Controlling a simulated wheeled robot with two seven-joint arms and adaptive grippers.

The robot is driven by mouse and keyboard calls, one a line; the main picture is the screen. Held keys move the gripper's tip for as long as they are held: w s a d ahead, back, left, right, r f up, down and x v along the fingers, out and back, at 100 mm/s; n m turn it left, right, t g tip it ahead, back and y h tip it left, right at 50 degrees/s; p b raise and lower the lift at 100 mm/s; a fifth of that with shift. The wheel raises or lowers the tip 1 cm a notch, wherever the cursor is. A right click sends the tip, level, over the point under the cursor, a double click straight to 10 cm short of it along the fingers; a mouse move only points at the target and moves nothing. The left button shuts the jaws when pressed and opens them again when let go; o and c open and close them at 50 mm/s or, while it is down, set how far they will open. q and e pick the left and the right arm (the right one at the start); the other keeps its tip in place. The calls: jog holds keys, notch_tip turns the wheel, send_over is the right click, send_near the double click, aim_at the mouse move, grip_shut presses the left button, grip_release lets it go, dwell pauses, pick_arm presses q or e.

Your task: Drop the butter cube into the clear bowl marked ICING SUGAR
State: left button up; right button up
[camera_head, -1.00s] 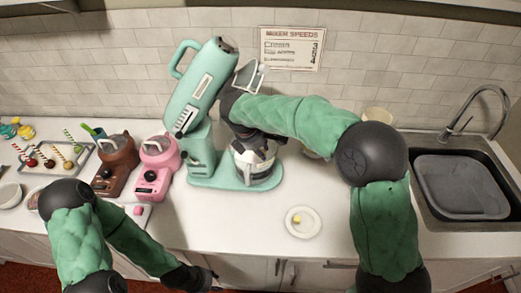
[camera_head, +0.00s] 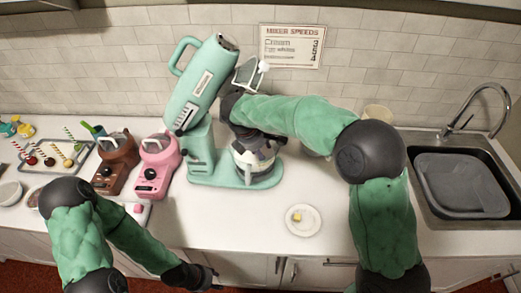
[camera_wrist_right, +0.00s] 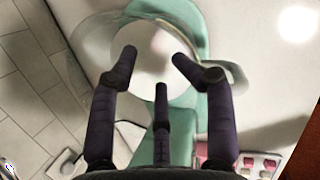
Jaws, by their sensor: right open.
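A small yellow butter cube (camera_head: 297,216) sits on a white saucer (camera_head: 304,231) on the front counter, apart from both grippers. My right gripper, seen in the right wrist view (camera_wrist_right: 152,60), is open with its fingers spread above a round vessel holding something white. In the head view my right arm reaches to the mint stand mixer (camera_head: 200,85) and its bowl (camera_head: 243,160), largely hiding the gripper. My left gripper (camera_head: 207,278) hangs low in front of the counter; its fingers are too small to read. I cannot make out any ICING SUGAR label.
Pink (camera_head: 155,170) and brown (camera_head: 116,165) small mixers stand left of the mint mixer. A tray of cake pops (camera_head: 40,168) is further left. A sink (camera_head: 475,225) is at the right. Counter around the saucer is clear.

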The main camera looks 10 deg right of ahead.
jog(key=p+v, duration=0.2)
jog(key=v, duration=1.1)
jog(key=shift+r, duration=0.15)
jog(key=shift+d, duration=0.1)
